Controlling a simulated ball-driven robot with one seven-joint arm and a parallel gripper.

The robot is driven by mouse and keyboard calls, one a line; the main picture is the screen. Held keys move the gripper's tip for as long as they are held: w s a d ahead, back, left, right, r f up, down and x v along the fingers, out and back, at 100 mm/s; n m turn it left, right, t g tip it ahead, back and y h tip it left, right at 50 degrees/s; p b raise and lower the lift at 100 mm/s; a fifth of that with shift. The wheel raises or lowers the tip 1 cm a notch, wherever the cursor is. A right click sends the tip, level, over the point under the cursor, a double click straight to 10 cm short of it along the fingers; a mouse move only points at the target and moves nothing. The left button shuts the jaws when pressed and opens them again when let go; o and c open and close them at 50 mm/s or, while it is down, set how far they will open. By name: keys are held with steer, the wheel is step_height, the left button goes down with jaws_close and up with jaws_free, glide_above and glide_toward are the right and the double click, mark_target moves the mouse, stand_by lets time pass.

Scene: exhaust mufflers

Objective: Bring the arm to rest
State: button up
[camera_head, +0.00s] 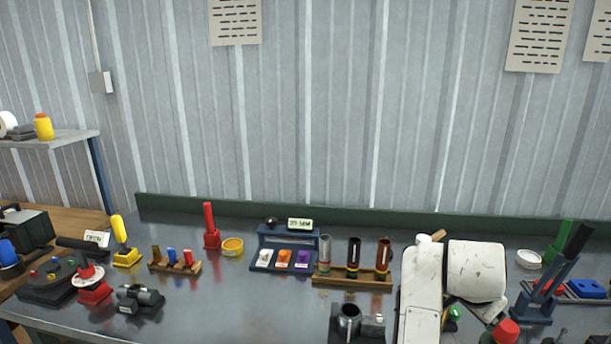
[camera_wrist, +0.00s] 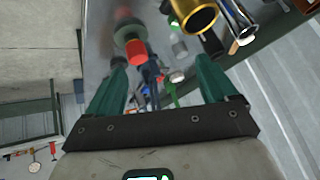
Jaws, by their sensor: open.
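My white arm (camera_head: 425,285) stands over the right part of the metal bench in the head view, bent with a thick rounded link (camera_head: 476,272). My gripper's jaws are not clearly seen there. In the wrist view my gripper (camera_wrist: 162,78) shows two green fingers spread wide apart on a dark bar. Nothing is held between them. Past the fingers lie a red-ended part (camera_wrist: 135,52), a brass ring-ended tube (camera_wrist: 195,18) and a chrome tube (camera_wrist: 238,22); their distance from the fingers is hard to judge.
The bench (camera_head: 240,300) carries a wooden rack (camera_head: 350,281) of several tubes, a blue-grey tray (camera_head: 275,269) of coloured pieces, a dark clamp block (camera_head: 348,325) and a blue holder (camera_head: 535,305). A corrugated wall (camera_head: 320,120) stands behind. The bench's front middle-left is clear.

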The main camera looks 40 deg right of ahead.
steer(key=w+a+f+n+t+y, duration=0.1)
steer(key=w+a+f+n, duration=0.2)
steer(key=a+f+n, duration=0.45)
steer(key=s+a+f+n+y, duration=0.3)
steer(key=a+f+n, duration=0.3)
steer(key=a+f, duration=0.2)
steer(key=s+a+f+n+y, duration=0.3)
steer(key=s+a+f+n, duration=0.3)
steer(key=a, duration=0.7)
step_height(320, 180, down, 2)
steer(key=shift+s+a+f+n+g, duration=0.15)
steer(key=shift+a+n+g, duration=0.2)
steer(key=shift+n, duration=0.2)
steer(key=shift+d, duration=0.2)
